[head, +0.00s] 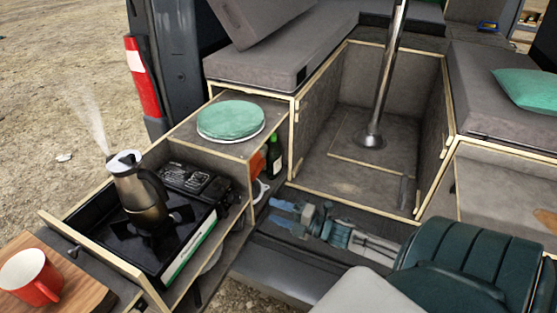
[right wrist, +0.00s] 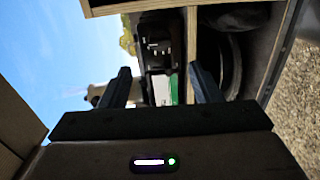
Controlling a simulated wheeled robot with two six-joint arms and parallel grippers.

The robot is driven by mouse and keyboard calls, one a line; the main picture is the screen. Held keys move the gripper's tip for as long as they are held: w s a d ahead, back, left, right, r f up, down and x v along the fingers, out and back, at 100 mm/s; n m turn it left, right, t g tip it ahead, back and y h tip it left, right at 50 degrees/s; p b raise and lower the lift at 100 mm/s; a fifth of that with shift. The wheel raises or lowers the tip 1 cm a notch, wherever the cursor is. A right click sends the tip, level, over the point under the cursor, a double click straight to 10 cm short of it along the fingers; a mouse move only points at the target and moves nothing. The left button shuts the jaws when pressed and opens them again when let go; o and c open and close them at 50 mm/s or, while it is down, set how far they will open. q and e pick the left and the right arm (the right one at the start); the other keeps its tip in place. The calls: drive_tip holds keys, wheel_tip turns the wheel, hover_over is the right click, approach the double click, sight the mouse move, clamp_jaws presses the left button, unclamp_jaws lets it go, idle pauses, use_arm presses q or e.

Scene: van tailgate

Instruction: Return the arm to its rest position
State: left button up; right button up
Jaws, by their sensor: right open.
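My right gripper (head: 279,213) is low in front of the open floor box, to the right of the stove drawer. In the right wrist view its two fingers (right wrist: 160,82) stand apart with nothing between them. It touches nothing that I can see. My left gripper is not in view.
A steaming metal pot (head: 140,192) stands on the black stove (head: 196,232) in the pulled-out drawer. A red mug (head: 32,277) sits on a wooden board (head: 82,283). A green bottle (head: 274,158) stands beside the box. A steel post (head: 386,75) rises from the box.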

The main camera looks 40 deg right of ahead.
idle(0.5)
drive_tip(key=s+a+f+m+g+h, duration=0.2)
drive_tip(key=s+a+m+g+h, duration=0.2)
drive_tip(key=s+a+m+g, duration=0.5)
drive_tip(key=s+a+f+m+g+h, duration=0.1)
drive_tip(key=s+a+m+g+h, duration=0.35)
drive_tip(key=s+m, duration=0.85)
wheel_tip(320, 180, down, 31)
drive_tip(key=d, duration=0.3)
drive_tip(key=s+f+g, duration=0.2)
drive_tip(key=s+f, duration=1.6)
drive_tip(key=shift+d+y, duration=0.35)
